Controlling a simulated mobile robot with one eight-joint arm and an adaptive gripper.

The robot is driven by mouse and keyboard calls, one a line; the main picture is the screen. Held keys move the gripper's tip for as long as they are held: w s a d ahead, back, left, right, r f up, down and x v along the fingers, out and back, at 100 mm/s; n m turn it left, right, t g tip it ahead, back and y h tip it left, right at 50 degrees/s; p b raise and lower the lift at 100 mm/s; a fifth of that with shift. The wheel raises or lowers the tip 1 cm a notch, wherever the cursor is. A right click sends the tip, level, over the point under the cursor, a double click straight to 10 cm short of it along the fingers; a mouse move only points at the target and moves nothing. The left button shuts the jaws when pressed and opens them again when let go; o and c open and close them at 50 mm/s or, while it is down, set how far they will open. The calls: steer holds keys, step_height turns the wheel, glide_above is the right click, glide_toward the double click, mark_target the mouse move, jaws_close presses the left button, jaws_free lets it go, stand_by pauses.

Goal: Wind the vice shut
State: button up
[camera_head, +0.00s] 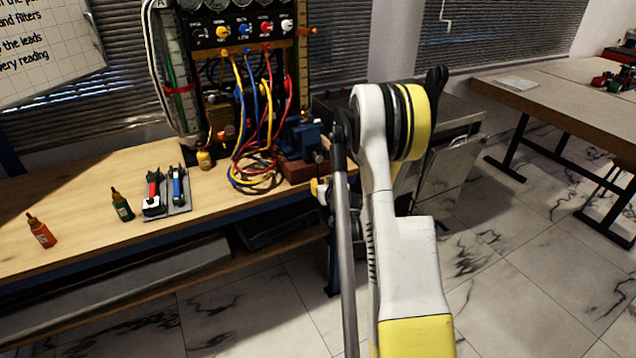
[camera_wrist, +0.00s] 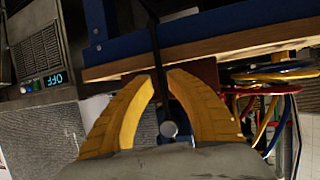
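The blue vice (camera_head: 303,137) stands on a reddish-brown block at the right end of the bench. In the head view my gripper (camera_head: 320,188) is just below and in front of the vice, at the bench's edge, and partly hidden by my arm. In the wrist view the two yellow fingers of my gripper (camera_wrist: 160,82) lean in towards each other. A dark rod with a round grey end (camera_wrist: 168,128), seemingly the vice's handle, runs between them. The fingertips lie close on both sides of the rod. Whether they touch it is unclear. The vice's jaws are too small to read.
Yellow, blue and red leads (camera_head: 262,180) lie coiled left of the vice, below the gauge panel (camera_head: 240,30). Two clamp-like tools (camera_head: 165,192) and small bottles (camera_head: 122,205) stand farther left. A grey cabinet (camera_head: 450,150) is right of the bench. The marble floor (camera_head: 520,280) is open in front.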

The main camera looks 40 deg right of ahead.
mark_target(318, 179)
steer(key=b+x, duration=0.1)
steer(key=x, duration=0.3)
jaws_close()
steer(key=shift+a, duration=0.1)
steer(key=shift+w+a, duration=0.1)
